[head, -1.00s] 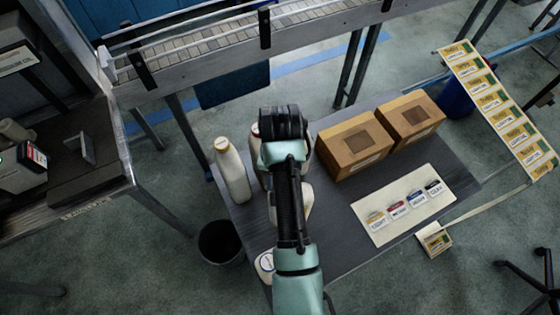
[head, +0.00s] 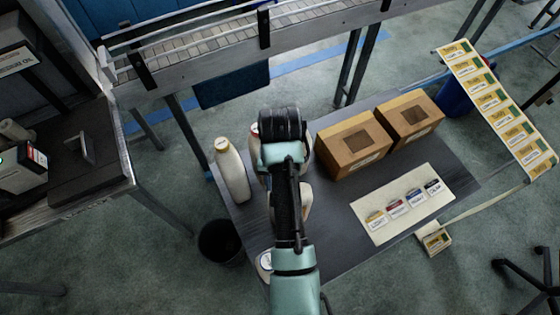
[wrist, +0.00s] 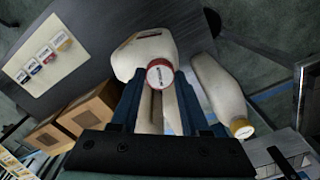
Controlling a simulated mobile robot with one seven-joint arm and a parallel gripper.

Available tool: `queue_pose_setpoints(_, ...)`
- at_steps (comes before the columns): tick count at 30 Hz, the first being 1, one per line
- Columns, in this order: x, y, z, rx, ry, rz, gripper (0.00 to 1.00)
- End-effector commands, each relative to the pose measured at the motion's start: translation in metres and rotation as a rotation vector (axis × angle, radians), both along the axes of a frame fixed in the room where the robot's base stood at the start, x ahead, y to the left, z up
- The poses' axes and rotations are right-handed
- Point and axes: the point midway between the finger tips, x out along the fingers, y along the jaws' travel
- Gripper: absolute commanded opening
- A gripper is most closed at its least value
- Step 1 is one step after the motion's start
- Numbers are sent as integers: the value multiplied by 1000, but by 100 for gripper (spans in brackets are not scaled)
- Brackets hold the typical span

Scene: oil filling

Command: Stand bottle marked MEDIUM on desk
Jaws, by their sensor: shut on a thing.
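A white bottle with a red cap (wrist: 160,74) is between the two fingers of my gripper (wrist: 160,98) in the wrist view. The gripper is shut on it. Lettering on the cap is too small to read. In the head view my gripper (head: 283,128) is over the grey desk (head: 340,240) and hides most of this bottle. White bottle body shows at the right of my arm (head: 305,200). Whether its base touches the desk cannot be told.
A white bottle with a yellowish cap (head: 232,170) stands left of my gripper. Another bottle's cap (head: 265,262) shows near the desk's left edge. Two cardboard boxes (head: 352,150) and a label card (head: 385,232) lie right. A black bin (head: 217,240) stands on the floor.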

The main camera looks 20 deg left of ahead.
Motion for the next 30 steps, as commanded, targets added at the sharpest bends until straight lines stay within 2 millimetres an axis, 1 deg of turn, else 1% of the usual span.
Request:
queue_pose_setpoints(4,1,0,2,0,-4,0,0)
queue_pose_setpoints(5,1,0,2,0,-4,0,47)
queue_pose_setpoints(6,1,0,1,0,-4,-1,55)
queue_pose_setpoints(10,1,0,1,0,-3,-1,78)
queue_pose_setpoints(11,1,0,1,0,-2,-1,80)
queue_pose_setpoints(17,0,0,0,0,-1,-1,80)
queue_pose_setpoints(18,-1,0,-2,0,4,-1,88)
queue_pose_setpoints(20,-1,0,-1,0,4,-1,98)
queue_pose_setpoints(21,-1,0,-1,0,3,-1,100)
queue_pose_setpoints(30,0,0,2,0,1,-1,100)
